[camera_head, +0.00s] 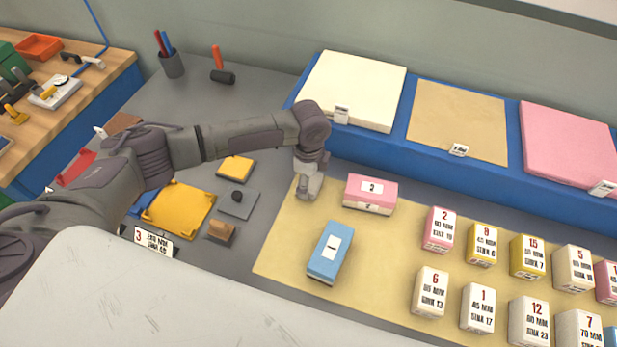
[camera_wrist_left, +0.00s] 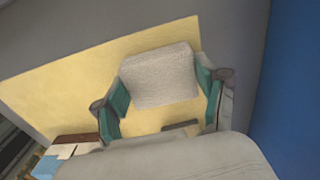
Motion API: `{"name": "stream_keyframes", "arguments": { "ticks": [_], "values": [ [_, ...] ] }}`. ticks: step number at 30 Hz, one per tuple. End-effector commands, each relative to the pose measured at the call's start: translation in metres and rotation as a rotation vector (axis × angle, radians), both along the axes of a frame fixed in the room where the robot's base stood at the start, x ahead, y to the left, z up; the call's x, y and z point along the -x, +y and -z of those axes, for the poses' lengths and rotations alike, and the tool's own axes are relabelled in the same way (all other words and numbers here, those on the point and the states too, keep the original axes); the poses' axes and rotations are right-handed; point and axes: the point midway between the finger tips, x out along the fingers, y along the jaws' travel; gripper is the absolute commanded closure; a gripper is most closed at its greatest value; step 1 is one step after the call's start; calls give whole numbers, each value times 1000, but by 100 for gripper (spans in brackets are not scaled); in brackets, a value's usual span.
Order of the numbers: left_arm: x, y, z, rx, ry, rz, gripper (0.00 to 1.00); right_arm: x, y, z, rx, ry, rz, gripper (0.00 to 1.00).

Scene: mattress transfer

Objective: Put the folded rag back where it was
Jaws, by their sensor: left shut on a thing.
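My left gripper (camera_head: 308,188) is low over the upper left corner of the tan mat (camera_head: 285,262), to the left of the pink block. In the left wrist view the gripper (camera_wrist_left: 162,92) has its teal pads on either side of a pale grey, textured, folded rag (camera_wrist_left: 158,72). It is shut on the rag. The tan mat also shows behind the rag (camera_wrist_left: 65,95). In the head view the rag is mostly hidden by the gripper, and I cannot tell whether it touches the mat. My right gripper is not in view.
A pink block (camera_head: 371,193) and a blue block (camera_head: 329,253) lie on the mat. Several numbered blocks stand to the right. A blue bench (camera_head: 385,143) with cream, tan and pink slabs runs behind. Yellow plates (camera_head: 180,210) and a small brown block (camera_head: 222,232) lie to the left.

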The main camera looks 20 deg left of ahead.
Motion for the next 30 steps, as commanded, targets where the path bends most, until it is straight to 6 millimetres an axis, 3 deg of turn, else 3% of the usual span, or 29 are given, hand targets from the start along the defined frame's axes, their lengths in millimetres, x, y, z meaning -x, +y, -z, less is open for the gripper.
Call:
{"name": "stream_keyframes", "arguments": {
  "ticks": [9,10,15,25,30],
  "values": [
    [0,0,3,0,1,0,56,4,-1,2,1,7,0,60],
    [0,0,4,0,0,1,26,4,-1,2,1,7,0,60],
    [0,0,3,0,0,0,3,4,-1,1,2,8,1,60],
    [0,0,1,0,-1,0,3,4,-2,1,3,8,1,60],
    [-1,-1,-15,2,-3,1,3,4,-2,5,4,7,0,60]
  ]
}}
